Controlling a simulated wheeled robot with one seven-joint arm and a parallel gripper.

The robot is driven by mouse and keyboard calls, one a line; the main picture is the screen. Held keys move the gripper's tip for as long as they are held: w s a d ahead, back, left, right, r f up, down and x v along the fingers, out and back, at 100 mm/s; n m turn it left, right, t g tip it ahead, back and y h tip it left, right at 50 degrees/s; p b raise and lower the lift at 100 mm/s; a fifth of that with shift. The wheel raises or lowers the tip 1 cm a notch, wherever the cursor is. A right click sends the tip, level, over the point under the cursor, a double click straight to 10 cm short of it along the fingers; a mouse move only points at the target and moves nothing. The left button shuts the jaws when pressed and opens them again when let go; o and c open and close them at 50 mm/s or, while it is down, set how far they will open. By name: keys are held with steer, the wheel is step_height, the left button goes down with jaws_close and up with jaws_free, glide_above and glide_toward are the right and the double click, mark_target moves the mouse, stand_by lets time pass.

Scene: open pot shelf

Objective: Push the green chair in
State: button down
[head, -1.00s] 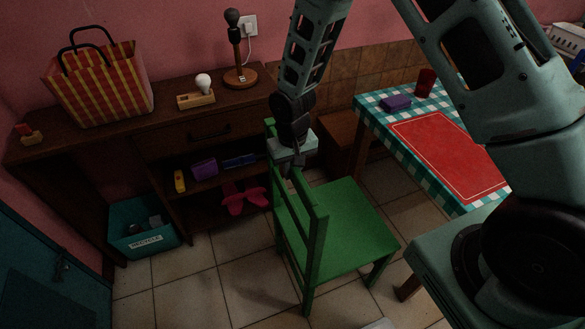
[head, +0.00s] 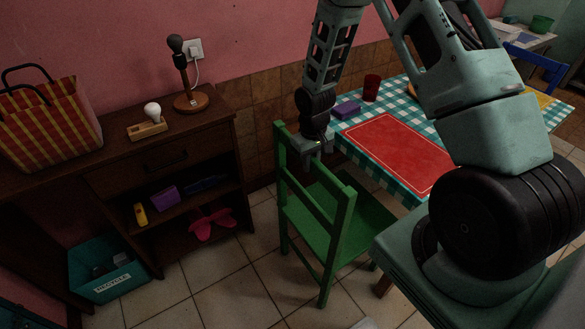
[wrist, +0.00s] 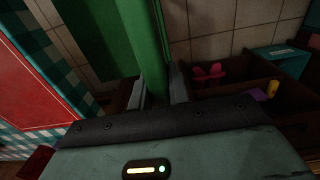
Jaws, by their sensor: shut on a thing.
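The green chair (head: 328,240) stands upright on the tiled floor, its backrest toward the dresser side and its seat at the left edge of the table (head: 398,189) with the teal-and-white checked cloth. The table edge and my arm's base hide part of the seat. My gripper (head: 314,158) is at the top of the chair's backrest. In the wrist view my gripper (wrist: 161,92) has its two fingers on either side of a green bar of the chair (wrist: 148,45), shut on it.
A dark wooden dresser (head: 165,157) stands at the left, with a teal recycle bin (head: 108,272) below it. A red mat (head: 398,150), a purple block (head: 347,109) and a red cup (head: 371,88) are on the table. Floor left of the chair is clear.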

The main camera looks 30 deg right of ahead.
steer(key=shift+d, duration=1)
steer(key=c, duration=1.3)
jaws_free()
steer(key=shift+d, duration=0.15)
step_height(320, 180, up, 18)
steer(key=shift+f+b, duration=0.25)
steer(key=shift+b, duration=0.3)
